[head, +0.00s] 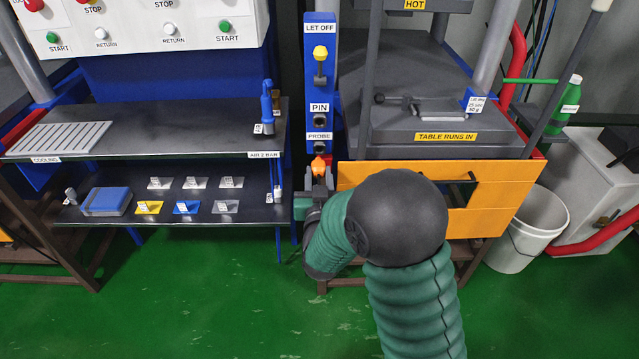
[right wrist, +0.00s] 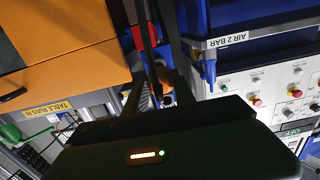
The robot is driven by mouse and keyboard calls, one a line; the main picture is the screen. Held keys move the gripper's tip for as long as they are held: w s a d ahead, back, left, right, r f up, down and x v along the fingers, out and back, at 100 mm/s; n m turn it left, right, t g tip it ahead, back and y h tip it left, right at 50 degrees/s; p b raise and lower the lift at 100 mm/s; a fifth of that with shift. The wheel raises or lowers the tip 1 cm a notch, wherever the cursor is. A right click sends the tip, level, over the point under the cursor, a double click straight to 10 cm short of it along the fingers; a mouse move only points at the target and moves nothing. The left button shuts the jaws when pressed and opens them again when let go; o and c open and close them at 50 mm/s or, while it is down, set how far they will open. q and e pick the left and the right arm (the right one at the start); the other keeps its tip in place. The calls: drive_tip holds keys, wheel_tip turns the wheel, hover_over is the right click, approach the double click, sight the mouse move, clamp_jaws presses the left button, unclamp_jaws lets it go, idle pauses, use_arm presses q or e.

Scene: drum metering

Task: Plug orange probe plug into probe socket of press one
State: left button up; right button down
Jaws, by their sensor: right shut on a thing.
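The orange probe plug (head: 318,164) is held upright-looking in my right gripper (head: 319,178), low in front of the blue panel (head: 325,80). The dark probe socket (head: 320,148) shows just above the plug, under the PROBE label (head: 319,136). The plug looks close below the socket; I cannot tell whether they touch. In the right wrist view the orange plug (right wrist: 165,78) shows between the fingers, partly hidden by them. My left gripper is not in view.
A yellow knob (head: 320,53) and the PIN socket (head: 320,120) sit higher on the panel. A two-level dark shelf (head: 180,130) stands close left. The orange press front (head: 480,205) is close right. A white bucket (head: 526,230) stands farther right.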

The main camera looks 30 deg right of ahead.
sight(320, 159)
drive_tip(key=shift+w+d+f, duration=0.15)
drive_tip(key=shift+w+d, duration=0.8)
drive_tip(key=shift+d, duration=0.1)
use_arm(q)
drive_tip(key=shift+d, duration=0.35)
use_arm(e)
drive_tip(key=shift+a, duration=0.1)
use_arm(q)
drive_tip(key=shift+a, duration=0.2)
use_arm(e)
drive_tip(key=shift+a, duration=0.15)
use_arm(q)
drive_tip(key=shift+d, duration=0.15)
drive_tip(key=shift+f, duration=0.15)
use_arm(e)
drive_tip(key=shift+x, duration=1.6)
drive_tip(key=c, duration=1)
unclamp_jaws()
drive_tip(key=shift+r, duration=0.2)
drive_tip(key=shift+o, duration=0.2)
